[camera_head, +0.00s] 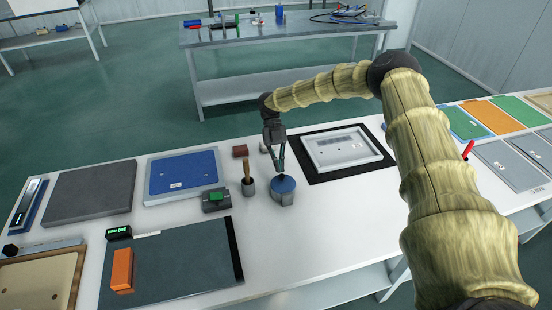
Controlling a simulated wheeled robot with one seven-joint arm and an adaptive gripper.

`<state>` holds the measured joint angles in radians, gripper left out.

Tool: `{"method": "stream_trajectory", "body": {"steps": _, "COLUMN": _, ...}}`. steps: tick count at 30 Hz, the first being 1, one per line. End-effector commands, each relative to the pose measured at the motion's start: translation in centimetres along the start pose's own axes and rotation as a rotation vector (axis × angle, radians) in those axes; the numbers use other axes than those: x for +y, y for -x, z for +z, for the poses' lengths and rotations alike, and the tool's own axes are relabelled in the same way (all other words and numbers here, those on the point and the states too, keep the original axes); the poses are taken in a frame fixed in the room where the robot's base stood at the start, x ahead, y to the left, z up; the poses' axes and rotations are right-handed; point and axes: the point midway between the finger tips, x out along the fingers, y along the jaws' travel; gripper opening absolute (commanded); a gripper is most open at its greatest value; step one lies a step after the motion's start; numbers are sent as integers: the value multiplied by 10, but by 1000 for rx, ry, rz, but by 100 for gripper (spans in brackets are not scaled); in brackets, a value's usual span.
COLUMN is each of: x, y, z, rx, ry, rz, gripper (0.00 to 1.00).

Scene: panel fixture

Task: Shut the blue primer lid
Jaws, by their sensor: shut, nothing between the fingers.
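The blue primer lid (285,184) is a round disc that lies roughly flat over a short grey pot (288,198) on the white table. Whether it is fully down on the rim is too small to tell. My gripper (281,174) points down at the far side of the lid. Its fingers are shut and hold nothing. The fingertips look to be at or just above the lid; I cannot tell whether they touch it. They hide a small part of its far edge.
A cup with a wooden-handled brush (248,187) stands just left of the pot, beside a grey device with a green top (216,199). A black mat with a white panel (342,149) lies to the right. The table in front of the pot is clear.

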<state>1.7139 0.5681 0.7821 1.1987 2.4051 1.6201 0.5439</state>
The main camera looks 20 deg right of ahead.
Motion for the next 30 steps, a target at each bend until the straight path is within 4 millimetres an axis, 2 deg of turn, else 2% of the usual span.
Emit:
{"method": "stream_trajectory", "body": {"steps": 10, "x": 1, "y": 30, "z": -28, "rx": 0, "ry": 1, "rz": 1, "gripper": 0}}
{"method": "stream_trajectory", "body": {"steps": 13, "x": 2, "y": 28, "z": -13, "rx": 0, "ry": -2, "rz": 0, "gripper": 0}}
{"method": "stream_trajectory", "body": {"steps": 30, "x": 6, "y": 54, "z": 47, "rx": -1, "ry": -2, "rz": 1, "gripper": 0}}
